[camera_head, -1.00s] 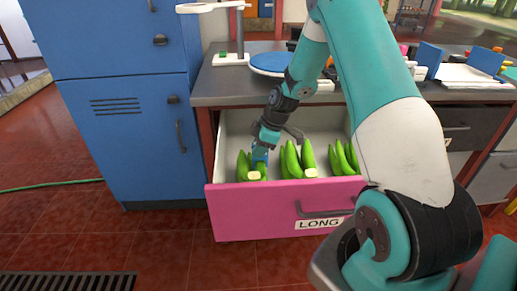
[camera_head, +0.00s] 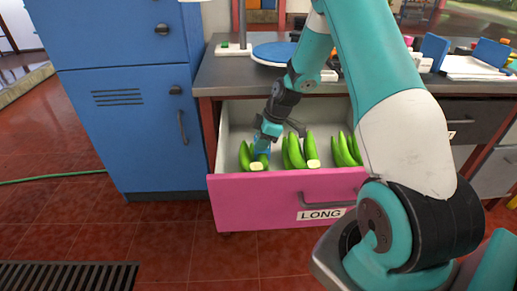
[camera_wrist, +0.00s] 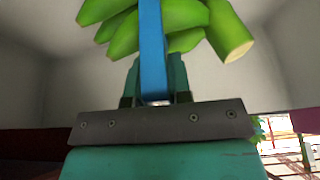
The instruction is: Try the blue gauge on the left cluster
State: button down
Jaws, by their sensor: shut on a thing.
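My gripper (camera_head: 267,131) is shut on the blue gauge (camera_head: 262,146) and reaches down into the open drawer. The gauge is at the left cluster (camera_head: 245,157), a bunch of green banana-like fruit with a pale cut end facing the drawer front. In the wrist view the gauge (camera_wrist: 152,45) is a narrow blue strip rising from between the fingers, with green fruit (camera_wrist: 122,34) on both sides. It overlaps the cluster in the picture; I cannot tell whether it touches or fits around it.
The pink-fronted drawer (camera_head: 260,205), labelled LONG, also holds a middle cluster (camera_head: 297,152) and a right cluster (camera_head: 344,150). A blue cabinet (camera_head: 135,105) stands left of it. The counter (camera_head: 225,80) above carries a round blue plate (camera_head: 273,54).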

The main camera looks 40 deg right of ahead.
jog(key=shift+r, duration=0.1)
jog(key=shift+r+p, duration=3.1)
jog(key=shift+r, duration=1.05)
